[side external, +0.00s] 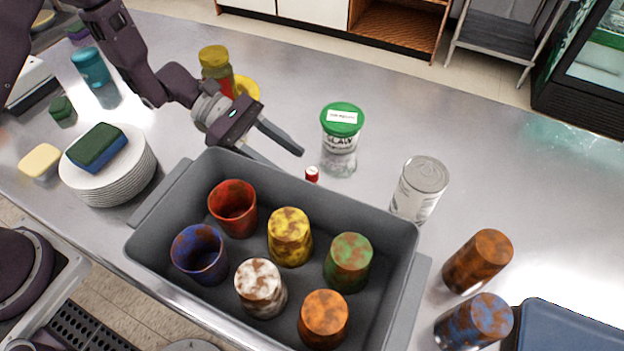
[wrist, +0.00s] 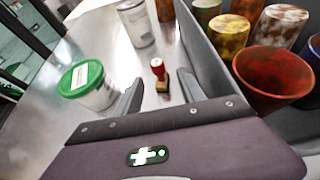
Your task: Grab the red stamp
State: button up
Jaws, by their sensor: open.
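The red stamp (side external: 312,174) stands on the steel counter just behind the back wall of the grey bin, with only its red top clearly showing in the side external view. In the wrist view the stamp (wrist: 158,72) is upright, with a red handle and a tan and dark base. My gripper (side external: 290,160) is open and empty, to the left of the stamp in the side view. In the wrist view the stamp lies ahead of and between the two fingers of my gripper (wrist: 158,92), apart from both. The lower finger is partly hidden by the bin in the side view.
The grey bin (side external: 398,258) holds several rusty cups. A green-lidded tub (side external: 341,140) stands close behind the stamp, and a silver can (side external: 420,190) stands to its right. Stacked white plates (side external: 118,178) stand at left. Counter behind the tub is clear.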

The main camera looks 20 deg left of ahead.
aim_at(312, 176)
jog(key=x, duration=0.6)
jog(key=shift+w+d+r, duration=0.1)
jog(key=shift+d, duration=0.2)
grip_shut()
